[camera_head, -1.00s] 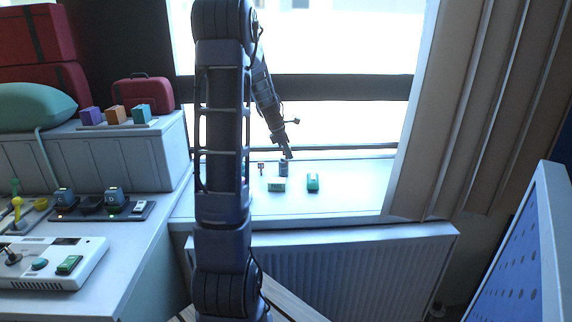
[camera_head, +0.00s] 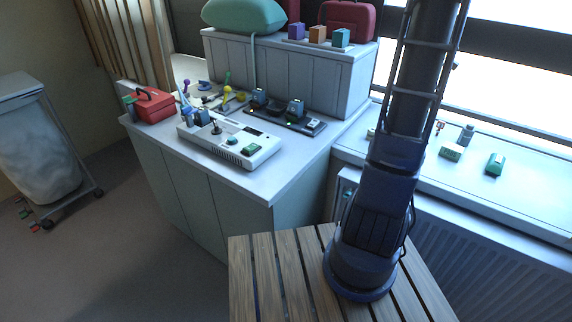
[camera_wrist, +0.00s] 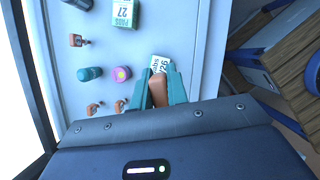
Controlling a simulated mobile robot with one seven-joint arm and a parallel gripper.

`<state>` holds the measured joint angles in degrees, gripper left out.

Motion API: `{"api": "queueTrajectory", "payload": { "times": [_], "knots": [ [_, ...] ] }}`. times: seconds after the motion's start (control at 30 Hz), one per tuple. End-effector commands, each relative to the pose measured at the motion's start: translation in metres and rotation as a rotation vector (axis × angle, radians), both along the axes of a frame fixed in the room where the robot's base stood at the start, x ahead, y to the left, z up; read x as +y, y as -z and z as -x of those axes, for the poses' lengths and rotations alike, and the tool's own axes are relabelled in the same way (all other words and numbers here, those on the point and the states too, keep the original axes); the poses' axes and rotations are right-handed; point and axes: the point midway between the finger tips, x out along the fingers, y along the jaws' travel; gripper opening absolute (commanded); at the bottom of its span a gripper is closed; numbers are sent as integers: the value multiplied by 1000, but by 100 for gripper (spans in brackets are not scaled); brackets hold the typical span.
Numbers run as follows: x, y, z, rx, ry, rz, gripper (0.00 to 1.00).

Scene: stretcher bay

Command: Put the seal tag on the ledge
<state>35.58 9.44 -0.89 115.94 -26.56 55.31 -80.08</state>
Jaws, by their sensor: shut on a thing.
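In the wrist view my gripper (camera_wrist: 157,78) is shut on a small copper-brown piece (camera_wrist: 158,92), which I take to be the seal tag; the fingers hide most of it. The gripper is over the pale window ledge (camera_wrist: 188,28); the height of the piece above it cannot be told. A white box with printed letters (camera_wrist: 160,64) shows just past the fingertips. The ledge also shows in the head view (camera_head: 530,200), at the right under the window, but my gripper is out of that view.
On the ledge are a green box (camera_wrist: 123,13), a teal cylinder (camera_wrist: 88,74), a pink round thing (camera_wrist: 122,74) and several small copper-brown pieces (camera_wrist: 77,40). A cabinet top at left holds a white control box (camera_head: 230,140) and a red case (camera_head: 155,105). A slatted wooden surface (camera_head: 270,280) is in front.

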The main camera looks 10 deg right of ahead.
Motion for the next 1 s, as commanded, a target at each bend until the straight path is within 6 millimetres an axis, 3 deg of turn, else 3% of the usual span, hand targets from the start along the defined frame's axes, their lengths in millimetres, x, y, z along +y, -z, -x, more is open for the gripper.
{"api": "queueTrajectory", "payload": {
  "times": [0.2,0.5,0.8,1.0],
  "knots": [
    [67,-5,-38,-1,-77,-3,0],
    [159,-11,-72,-1,-177,-4,0],
    [253,-16,-89,0,-275,-4,0],
    [315,-20,-90,2,-343,-2,0]
  ]
}}
